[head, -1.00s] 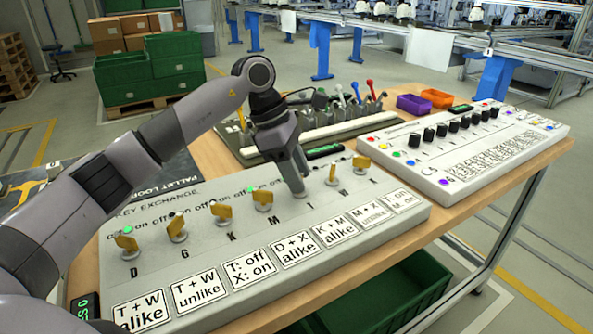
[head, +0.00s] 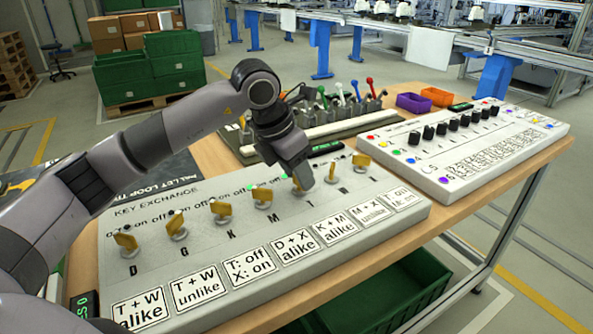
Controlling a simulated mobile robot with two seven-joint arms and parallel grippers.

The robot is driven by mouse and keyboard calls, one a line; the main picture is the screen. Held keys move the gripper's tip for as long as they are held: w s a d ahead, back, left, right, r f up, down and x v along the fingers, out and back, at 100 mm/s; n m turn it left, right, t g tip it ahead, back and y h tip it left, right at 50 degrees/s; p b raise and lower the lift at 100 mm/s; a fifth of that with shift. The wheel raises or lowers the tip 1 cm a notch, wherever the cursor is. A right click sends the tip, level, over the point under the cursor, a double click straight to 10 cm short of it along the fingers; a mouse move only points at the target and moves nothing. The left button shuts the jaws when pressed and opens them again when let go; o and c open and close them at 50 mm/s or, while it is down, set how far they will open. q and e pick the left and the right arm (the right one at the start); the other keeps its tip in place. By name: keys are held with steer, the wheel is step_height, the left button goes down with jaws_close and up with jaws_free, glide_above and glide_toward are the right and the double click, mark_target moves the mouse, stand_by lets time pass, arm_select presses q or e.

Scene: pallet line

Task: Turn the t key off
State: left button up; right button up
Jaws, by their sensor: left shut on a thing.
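The key exchange panel (head: 150,200) is a pale sloped box with a row of yellow keys, each with a letter below. My left gripper (head: 301,184) comes down onto the t key (head: 299,187), fifth from the left, and is shut on it. Only a bit of yellow shows at the fingertips, so its exact angle is hidden. The m key (head: 262,197) stands just left of it and the w key (head: 332,173) just right, both apart from the fingers. My right gripper is not in view.
White rule cards (head: 248,269) line the panel's front. Behind it are a lever panel (head: 345,118) with coloured levers and a white panel (head: 480,150) with black knobs. Purple (head: 414,103) and orange (head: 436,97) bins stand at the back. The space above the right keys is clear.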

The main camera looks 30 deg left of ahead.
arm_select(q)
steer(key=shift+n+y, duration=0.4)
steer(key=shift+n, duration=0.6)
steer(key=n+y, duration=0.1)
steer(key=n, duration=0.1)
steer(key=shift+d+n+b, duration=0.15)
steer(key=shift+n+b, duration=0.15)
steer(key=shift+b, duration=0.1)
steer(key=shift+n+y, duration=0.6)
steer(key=shift+n, duration=1)
steer(key=shift+n+b, duration=0.3)
steer(key=o, duration=1.1)
steer(key=shift+c, duration=0.2)
steer(key=v, duration=0.7)
steer(key=shift+s+d+r, duration=0.1)
